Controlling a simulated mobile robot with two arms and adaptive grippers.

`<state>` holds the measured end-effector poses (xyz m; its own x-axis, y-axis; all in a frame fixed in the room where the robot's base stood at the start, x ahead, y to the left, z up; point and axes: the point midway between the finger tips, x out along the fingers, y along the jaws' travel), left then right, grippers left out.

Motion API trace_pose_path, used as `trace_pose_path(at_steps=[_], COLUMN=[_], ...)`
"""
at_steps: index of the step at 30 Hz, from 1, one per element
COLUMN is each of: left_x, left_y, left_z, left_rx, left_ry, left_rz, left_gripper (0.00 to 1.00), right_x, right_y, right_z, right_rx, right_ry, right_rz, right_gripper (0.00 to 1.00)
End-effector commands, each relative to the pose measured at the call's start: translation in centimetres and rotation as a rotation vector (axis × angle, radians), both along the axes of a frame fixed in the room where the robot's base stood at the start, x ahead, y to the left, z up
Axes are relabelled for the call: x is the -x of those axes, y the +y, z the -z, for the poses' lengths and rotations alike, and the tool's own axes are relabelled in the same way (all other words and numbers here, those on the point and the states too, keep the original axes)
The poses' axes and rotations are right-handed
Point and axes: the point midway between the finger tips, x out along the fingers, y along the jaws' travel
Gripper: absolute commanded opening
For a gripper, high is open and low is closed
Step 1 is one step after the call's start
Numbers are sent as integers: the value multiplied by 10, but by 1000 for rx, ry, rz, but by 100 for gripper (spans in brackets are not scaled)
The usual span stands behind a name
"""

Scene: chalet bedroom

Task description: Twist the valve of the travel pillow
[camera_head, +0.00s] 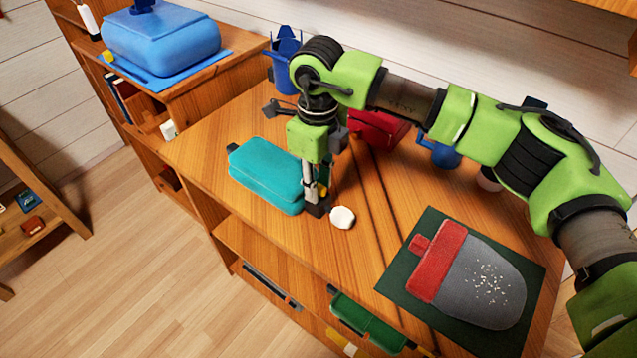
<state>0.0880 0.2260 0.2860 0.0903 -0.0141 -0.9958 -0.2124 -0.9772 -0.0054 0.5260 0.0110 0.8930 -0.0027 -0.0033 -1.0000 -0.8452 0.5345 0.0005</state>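A teal, rounded, cushion-like block (265,176) lies on the wooden cabinet top, left of my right gripper. It may be the travel pillow, but I cannot tell for sure. My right gripper (317,206) points down at its right end, with dark fingertips close to the cabinet top. I cannot tell whether the fingers touch the block or hold anything. A small yellow piece (323,190) shows beside the fingers. A small white faceted knob-like piece (342,217) sits just right of the fingertips. No valve is clearly visible; the gripper may hide it. My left gripper is not in view.
A red and grey item (478,281) lies on a dark green mat (408,287) at right. Behind my arm are a blue container (285,62), a red object (377,130) and a blue mug (440,154). A blue lidded object (160,47) stands at upper left.

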Motion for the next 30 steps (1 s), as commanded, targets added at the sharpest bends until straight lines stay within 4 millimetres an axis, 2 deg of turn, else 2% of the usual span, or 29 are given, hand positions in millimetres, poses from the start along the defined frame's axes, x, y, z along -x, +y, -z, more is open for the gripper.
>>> trace_pose_path(at_steps=[5,8,13,19,30], left_x=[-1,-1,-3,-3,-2], left_y=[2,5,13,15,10], left_z=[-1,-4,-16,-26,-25], left_rx=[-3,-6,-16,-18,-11], left_ry=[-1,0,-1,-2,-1], left_rz=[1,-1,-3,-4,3], left_gripper=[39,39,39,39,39], right_x=[-1,-1,-1,-1,-1], right_y=[0,0,1,1,1], right_z=[-3,-11,-36,-61,-62], right_rx=[-1,-2,-3,-2,-2], right_ry=[-2,-4,-4,-4,-2], right_rz=[-1,-1,-2,-2,-2], right_gripper=[25,25,25,25,25])
